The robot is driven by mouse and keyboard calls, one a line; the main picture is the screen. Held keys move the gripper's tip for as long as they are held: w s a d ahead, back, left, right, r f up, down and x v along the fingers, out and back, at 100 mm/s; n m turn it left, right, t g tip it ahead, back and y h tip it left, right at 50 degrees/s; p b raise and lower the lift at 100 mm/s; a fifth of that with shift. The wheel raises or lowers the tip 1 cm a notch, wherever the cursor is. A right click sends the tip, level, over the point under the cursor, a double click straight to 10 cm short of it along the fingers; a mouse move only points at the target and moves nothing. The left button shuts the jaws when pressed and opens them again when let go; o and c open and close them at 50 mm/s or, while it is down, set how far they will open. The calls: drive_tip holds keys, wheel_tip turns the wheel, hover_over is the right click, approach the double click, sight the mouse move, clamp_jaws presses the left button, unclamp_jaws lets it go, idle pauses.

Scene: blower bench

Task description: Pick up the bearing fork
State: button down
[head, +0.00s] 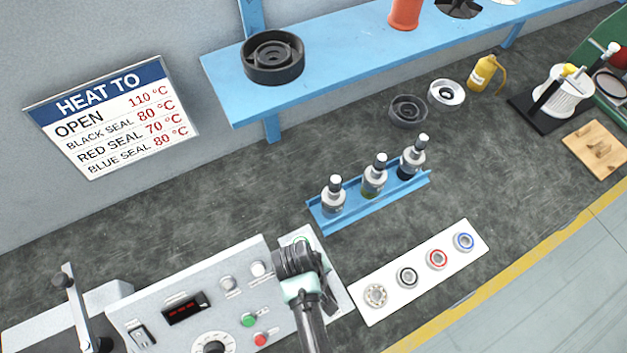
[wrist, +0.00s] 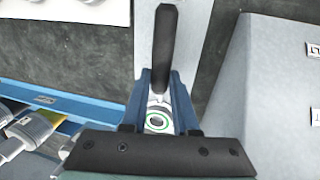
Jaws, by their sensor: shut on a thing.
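My gripper (wrist: 161,90) shows in the wrist view with its two blue fingers close together, shut on the bearing fork (wrist: 165,48). The fork's black handle points up in the picture, away from the palm, and a short metal part shows between the fingers. Its far end is hidden by the fingers. Under it is a round part with a green ring (wrist: 157,122) on a pale plate. In the head view my gripper (head: 300,262) is above the plate beside the control box, and the fork cannot be made out there.
The control box (head: 190,285) stands close to the left of my gripper. A white strip with several bearings (head: 378,310) lies to the right. A blue rack (head: 365,208) with three bottles stands behind. A blue shelf (head: 230,100) overhangs the back. Bare bench lies between rack and shelf.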

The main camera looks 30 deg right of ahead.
drive_tip(key=shift+r, duration=0.1)
wheel_tip(320, 180, up, 10)
idle(0.6)
